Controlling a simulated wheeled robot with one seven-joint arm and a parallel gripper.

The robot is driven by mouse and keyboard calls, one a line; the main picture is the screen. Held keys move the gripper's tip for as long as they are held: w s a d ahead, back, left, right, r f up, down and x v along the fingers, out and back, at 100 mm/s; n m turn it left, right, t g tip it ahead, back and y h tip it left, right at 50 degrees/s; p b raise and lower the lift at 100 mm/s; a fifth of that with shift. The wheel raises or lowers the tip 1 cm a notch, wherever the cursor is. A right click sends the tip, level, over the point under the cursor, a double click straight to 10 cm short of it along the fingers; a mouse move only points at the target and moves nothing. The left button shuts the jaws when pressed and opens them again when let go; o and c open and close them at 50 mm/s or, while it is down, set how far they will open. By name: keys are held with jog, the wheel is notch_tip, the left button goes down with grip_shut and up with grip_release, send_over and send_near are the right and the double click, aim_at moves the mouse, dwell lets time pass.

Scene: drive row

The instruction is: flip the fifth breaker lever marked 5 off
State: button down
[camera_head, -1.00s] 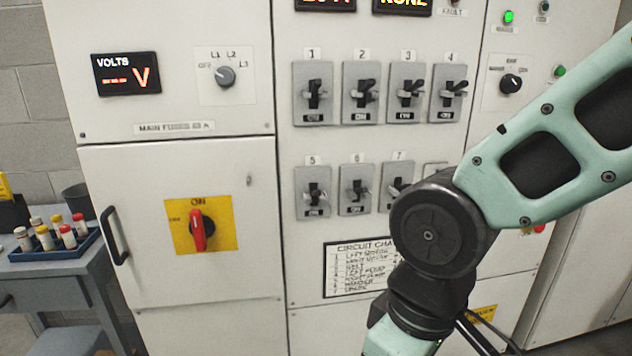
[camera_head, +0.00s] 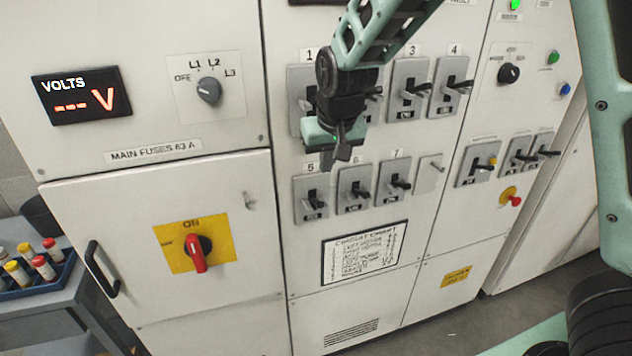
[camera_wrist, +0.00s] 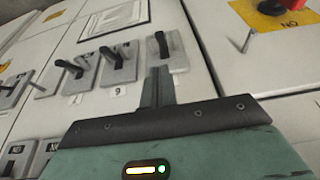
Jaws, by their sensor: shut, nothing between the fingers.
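The breaker marked 5 (camera_head: 311,198) is a grey plate with a black lever, at the left end of the lower row on the white cabinet. Its lever points outward; I cannot read the small plate below it. In the wrist view, which is upside down, breaker 5 (camera_wrist: 167,50) lies just beyond my fingertips. My gripper (camera_head: 342,155) is shut and empty, above and slightly right of breaker 5 in the head view. In the wrist view my gripper (camera_wrist: 159,75) overlaps the plate's edge; I see no clear contact with the lever.
Breaker 6 (camera_head: 355,190) and breaker 7 (camera_head: 393,184) stand close on the right. The upper row, with breaker 3 (camera_head: 408,90), is partly behind my arm. A red rotary switch (camera_head: 198,252) is at lower left. The panel left of breaker 5 is mostly clear.

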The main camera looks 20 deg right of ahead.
aim_at(321, 201)
jog(key=shift+f, duration=0.15)
jog(key=p+x, duration=0.1)
jog(key=x, duration=0.8)
jog(key=shift+w+f+p, duration=0.1)
jog(key=shift+f+p, duration=0.2)
jog(key=shift+p, duration=0.1)
jog(key=shift+f, duration=0.15)
